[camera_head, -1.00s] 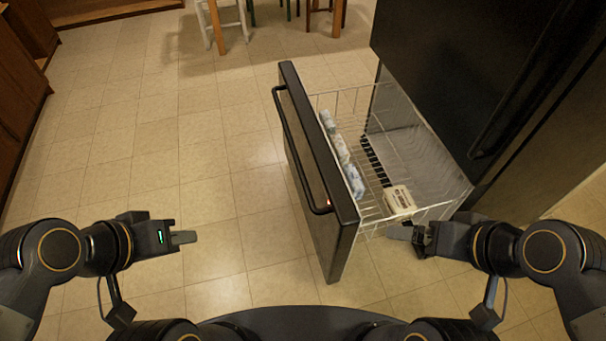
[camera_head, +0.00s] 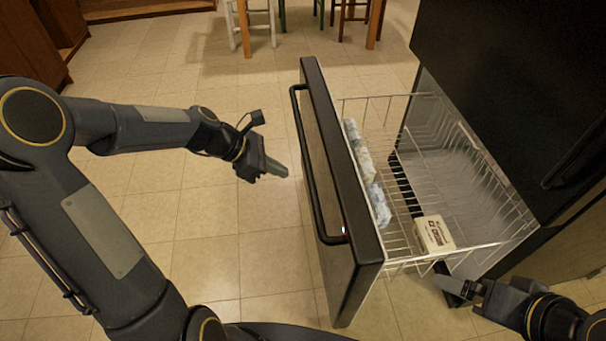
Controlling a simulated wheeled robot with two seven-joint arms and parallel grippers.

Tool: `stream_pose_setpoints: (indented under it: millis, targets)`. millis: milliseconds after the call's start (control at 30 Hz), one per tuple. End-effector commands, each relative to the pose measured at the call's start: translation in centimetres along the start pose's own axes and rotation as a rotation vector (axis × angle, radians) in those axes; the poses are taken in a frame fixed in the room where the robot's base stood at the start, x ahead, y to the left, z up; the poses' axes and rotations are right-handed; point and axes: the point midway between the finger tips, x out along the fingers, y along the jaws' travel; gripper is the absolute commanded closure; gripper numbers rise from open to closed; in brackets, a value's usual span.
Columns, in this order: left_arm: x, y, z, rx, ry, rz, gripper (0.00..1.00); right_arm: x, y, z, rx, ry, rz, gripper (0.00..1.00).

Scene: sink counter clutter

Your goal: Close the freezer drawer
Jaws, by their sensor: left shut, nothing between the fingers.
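The freezer drawer (camera_head: 318,150) is pulled out from the black fridge (camera_head: 500,80). Its dark front panel with a long black handle (camera_head: 303,160) faces left, and a white wire basket (camera_head: 480,165) runs back into the fridge. My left gripper (camera_head: 280,169) is shut and empty, in front of the drawer's front, a little left of the handle and apart from it. My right gripper (camera_head: 447,284) is at the lower right, near the basket's near corner; I cannot tell whether its fingers are apart.
The basket holds a white box (camera_head: 433,234) and several wrapped packages (camera_head: 365,165). Stools or chairs (camera_head: 245,25) stand at the back. Wooden cabinets (camera_head: 30,50) are at the far left. The tiled floor (camera_head: 180,230) left of the drawer is clear.

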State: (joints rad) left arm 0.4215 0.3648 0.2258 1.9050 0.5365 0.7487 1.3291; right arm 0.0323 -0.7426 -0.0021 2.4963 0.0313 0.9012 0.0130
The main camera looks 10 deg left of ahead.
Motion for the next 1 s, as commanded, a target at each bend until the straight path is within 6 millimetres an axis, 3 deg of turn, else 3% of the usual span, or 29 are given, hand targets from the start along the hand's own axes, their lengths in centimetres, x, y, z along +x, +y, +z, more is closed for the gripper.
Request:
stream_pose_setpoints:
  millis: [433,700,1000]
  targets:
    - [9.3,-0.2,-0.2,0.005,0.0,-0.006,1.0,2.3,1.1,1.2,0.0,0.0,0.0,0.0]
    - [11.4,-0.2,2.5,0.009,0.001,-0.003,1.0,2.5,1.1,1.3,0.0,0.0,0.0,0.0]
    - [11.7,-0.2,2.9,0.006,0.001,-0.002,1.0,2.5,1.1,1.3,0.0,0.0,0.0,0.0]
